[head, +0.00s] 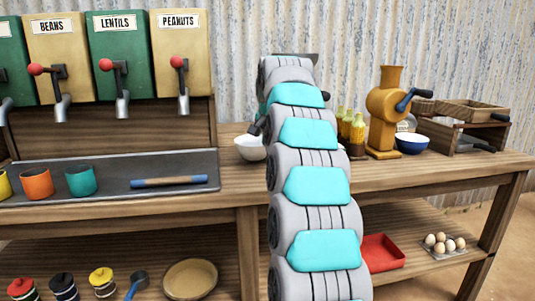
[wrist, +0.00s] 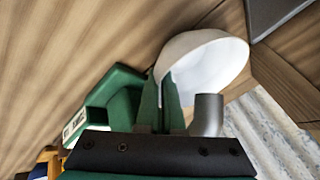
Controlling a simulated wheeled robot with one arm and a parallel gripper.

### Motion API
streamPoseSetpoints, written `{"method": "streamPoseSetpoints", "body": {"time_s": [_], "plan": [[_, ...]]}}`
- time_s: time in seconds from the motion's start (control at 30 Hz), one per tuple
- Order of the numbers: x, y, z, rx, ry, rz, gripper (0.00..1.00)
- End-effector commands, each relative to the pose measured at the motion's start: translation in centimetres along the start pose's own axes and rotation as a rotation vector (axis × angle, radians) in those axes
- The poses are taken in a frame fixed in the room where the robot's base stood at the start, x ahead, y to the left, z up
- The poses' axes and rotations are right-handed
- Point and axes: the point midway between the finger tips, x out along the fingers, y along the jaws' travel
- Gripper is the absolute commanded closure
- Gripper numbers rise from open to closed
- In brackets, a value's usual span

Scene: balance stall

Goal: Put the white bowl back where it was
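The white bowl (head: 249,148) is at the counter's back, just left of my arm in the head view. In the wrist view the white bowl (wrist: 208,60) lies at my fingertips. My gripper (wrist: 161,80) has its two green fingers close together at the bowl's near rim, with the rim seeming to be pinched between them. I cannot tell whether the bowl touches the counter. My arm hides the gripper in the head view.
A green object with a white label (wrist: 105,100) and a grey cylinder (wrist: 207,115) are close to my fingers. A metal tray (head: 120,190) with cups lies left. A yellow grinder (head: 386,110) and a blue bowl (head: 411,144) stand right, past yellow-topped bottles (head: 350,130).

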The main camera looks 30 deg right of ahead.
Motion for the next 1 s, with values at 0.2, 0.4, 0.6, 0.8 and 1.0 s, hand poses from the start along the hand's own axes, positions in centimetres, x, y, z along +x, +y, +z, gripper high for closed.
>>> {"method": "streamPoseSetpoints", "body": {"time_s": [0.2, 0.4, 0.6, 0.8, 1.0], "plan": [[1.7, 0.8, 0.7, 0.000, -0.004, 0.004, 1.00], [1.9, 0.9, 0.8, 0.000, -0.003, 0.004, 1.00], [2.1, 1.0, 0.9, 0.000, -0.003, 0.003, 1.00], [2.1, 0.9, 0.9, 0.000, -0.003, 0.003, 0.76], [2.0, 0.9, 0.9, 0.000, -0.003, 0.003, 0.66]]}}
